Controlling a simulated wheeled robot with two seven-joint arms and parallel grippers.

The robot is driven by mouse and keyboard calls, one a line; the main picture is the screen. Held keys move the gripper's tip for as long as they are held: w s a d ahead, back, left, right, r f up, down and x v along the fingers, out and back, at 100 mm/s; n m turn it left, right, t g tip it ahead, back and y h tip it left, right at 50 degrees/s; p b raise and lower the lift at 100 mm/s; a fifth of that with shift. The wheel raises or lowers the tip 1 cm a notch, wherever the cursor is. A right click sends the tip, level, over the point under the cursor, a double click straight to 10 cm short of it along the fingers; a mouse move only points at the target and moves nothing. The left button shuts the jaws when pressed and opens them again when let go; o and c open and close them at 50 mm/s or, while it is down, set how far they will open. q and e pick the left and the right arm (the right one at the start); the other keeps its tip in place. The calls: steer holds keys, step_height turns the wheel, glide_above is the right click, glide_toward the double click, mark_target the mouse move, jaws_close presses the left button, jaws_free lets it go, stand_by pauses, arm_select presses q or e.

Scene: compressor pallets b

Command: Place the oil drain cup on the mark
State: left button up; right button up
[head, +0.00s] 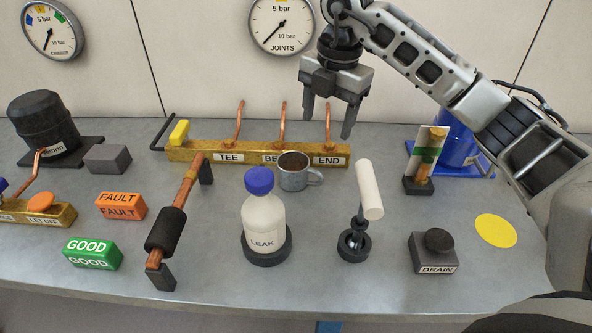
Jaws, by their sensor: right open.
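A metal cup with a handle on its right and dark contents (292,180) stands upright on the grey bench, in front of the brass manifold. A flat yellow round mark (496,230) lies bare at the right of the bench. My right gripper (328,122) hangs above and behind the cup, near the END part of the manifold. It points down with its fingers apart and nothing between them. It is clear of the cup. My left gripper is out of view.
Between cup and mark stand a white-topped lever on a black base (353,243), a grey DRAIN block with a black knob (434,252) and a sample stand (426,165). The LEAK bottle (264,225) stands in front of the cup. The brass manifold (205,152) runs behind it.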

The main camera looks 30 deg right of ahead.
mark_target(319, 172)
steer(key=f, duration=0.6)
steer(key=f+p, duration=0.1)
steer(key=f, duration=0.2)
steer(key=shift+w+a+f, duration=0.2)
steer(key=shift+w+f, duration=0.2)
steer(key=shift+w+a+f+p, duration=0.1)
steer(key=shift+w+f+p, duration=0.1)
steer(key=shift+f, duration=0.8)
steer(key=shift+w+a+f+p, duration=0.1)
steer(key=shift+w+f+p, duration=0.1)
steer(key=shift+f, duration=0.85)
steer(key=shift+w+f+p, duration=0.1)
steer(key=shift+f+p, duration=0.1)
steer(key=shift+f, duration=0.8)
steer(key=shift+c, duration=0.3)
steer(key=c, duration=1.3)
